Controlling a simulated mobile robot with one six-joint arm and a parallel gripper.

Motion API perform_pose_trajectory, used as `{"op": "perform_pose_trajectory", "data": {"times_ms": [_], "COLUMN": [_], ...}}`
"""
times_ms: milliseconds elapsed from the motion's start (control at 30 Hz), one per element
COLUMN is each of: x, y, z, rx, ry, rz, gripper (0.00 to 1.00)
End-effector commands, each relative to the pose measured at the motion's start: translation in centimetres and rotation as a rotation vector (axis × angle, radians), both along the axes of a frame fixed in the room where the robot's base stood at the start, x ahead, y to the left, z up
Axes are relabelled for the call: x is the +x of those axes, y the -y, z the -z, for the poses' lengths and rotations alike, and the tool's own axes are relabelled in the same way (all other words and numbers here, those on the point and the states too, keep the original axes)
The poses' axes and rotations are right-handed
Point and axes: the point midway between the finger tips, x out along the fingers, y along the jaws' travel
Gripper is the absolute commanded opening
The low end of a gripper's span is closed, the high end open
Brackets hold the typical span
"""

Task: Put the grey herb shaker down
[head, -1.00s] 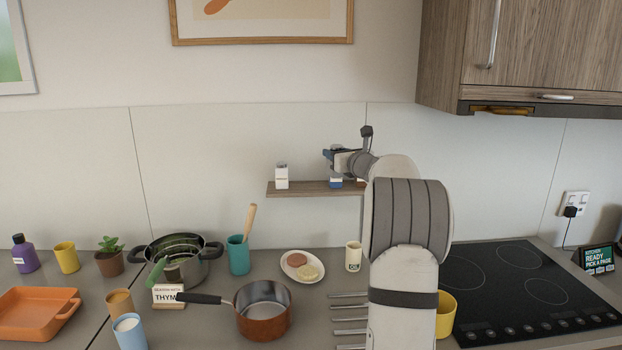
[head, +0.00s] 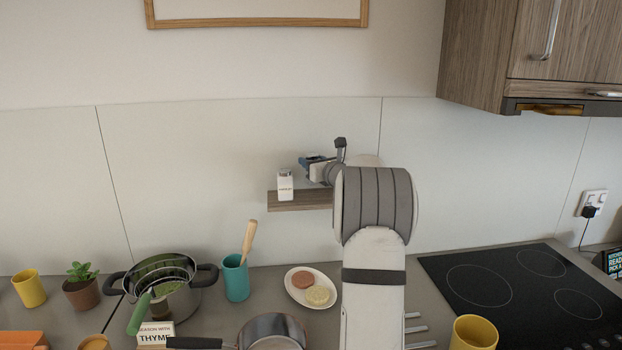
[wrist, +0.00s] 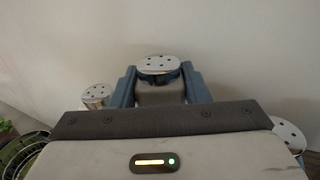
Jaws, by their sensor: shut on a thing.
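My gripper (head: 312,165) is over the small wooden shelf (head: 300,205) on the wall. In the wrist view its blue fingers (wrist: 158,85) are shut on the grey herb shaker (wrist: 160,95), which has a round silver cap with holes. In the head view the held shaker is hidden by the gripper and arm, so I cannot tell whether its base touches the shelf. A white shaker (head: 285,186) stands on the shelf just left of my gripper. Its cap also shows at left in the wrist view (wrist: 97,95).
Another holed cap (wrist: 288,135) shows at right in the wrist view. My arm hides the shelf's right part. Below are a pot (head: 165,285), a teal cup (head: 236,278), a plate (head: 311,300) and a saucepan (head: 272,332). A sign (head: 155,337) reads "THYME".

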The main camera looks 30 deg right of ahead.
Motion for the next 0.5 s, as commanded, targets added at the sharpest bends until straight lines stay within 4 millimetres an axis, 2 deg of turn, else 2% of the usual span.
{"op": "perform_pose_trajectory", "data": {"times_ms": [300, 500], "x": [-0.6, -0.7], "y": [1.2, 1.3], "z": [3.7, 4.1], "rx": [0.002, -0.002], "ry": [-0.001, 0.002], "rz": [0.018, 0.02], "gripper": [0.13, 0.13]}}
